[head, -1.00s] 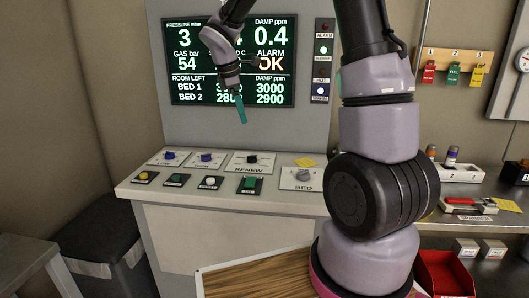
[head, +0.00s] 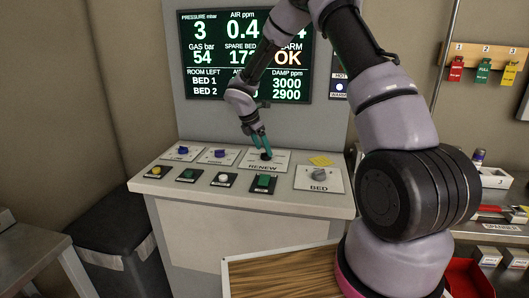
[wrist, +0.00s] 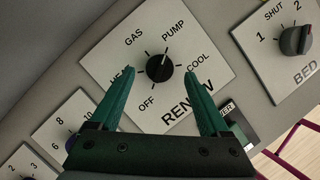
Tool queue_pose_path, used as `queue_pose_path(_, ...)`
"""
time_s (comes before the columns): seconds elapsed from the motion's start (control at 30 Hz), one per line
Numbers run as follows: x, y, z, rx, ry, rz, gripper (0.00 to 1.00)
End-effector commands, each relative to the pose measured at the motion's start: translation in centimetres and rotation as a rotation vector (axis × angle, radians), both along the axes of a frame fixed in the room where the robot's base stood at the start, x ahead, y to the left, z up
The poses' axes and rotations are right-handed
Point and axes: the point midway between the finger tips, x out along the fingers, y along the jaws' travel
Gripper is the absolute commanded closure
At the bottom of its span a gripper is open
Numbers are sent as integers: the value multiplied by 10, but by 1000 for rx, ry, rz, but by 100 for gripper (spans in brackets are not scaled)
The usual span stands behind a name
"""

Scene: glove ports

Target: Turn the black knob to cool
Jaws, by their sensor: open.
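The black knob (head: 265,156) is on the white RENEW plate, on the sloping desk of the console. In the wrist view the knob (wrist: 160,68) is round, with the labels HEAT, GAS, PUMP, COOL and OFF around it. COOL is to its right. A pale mark on the knob seems to point up towards PUMP, but it is too small to be sure. My gripper (head: 261,143) is open just above the knob. In the wrist view its green fingers stand on either side of the knob with gaps, and the near finger tip covers part of the plate by COOL.
The grey BED knob (head: 319,175) is to the right of the RENEW plate. Blue knobs (head: 219,153) are to the left, and several push buttons, including a green one (head: 264,182), line the front. The display (head: 250,55) stands behind.

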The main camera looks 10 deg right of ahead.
Motion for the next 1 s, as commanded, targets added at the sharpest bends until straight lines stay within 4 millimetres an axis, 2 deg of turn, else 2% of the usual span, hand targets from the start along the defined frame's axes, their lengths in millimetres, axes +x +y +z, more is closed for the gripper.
queue_pose_path(0.2,3,-7,-19,0,0,0,20)
queue_pose_path(0.5,4,-8,-21,1,-1,-1,20)
queue_pose_path(0.53,4,-8,-21,1,-1,-1,24)
queue_pose_path(0.73,4,-8,-21,1,-1,-1,100)
queue_pose_path(1.0,4,-8,-21,1,-2,-23,100)
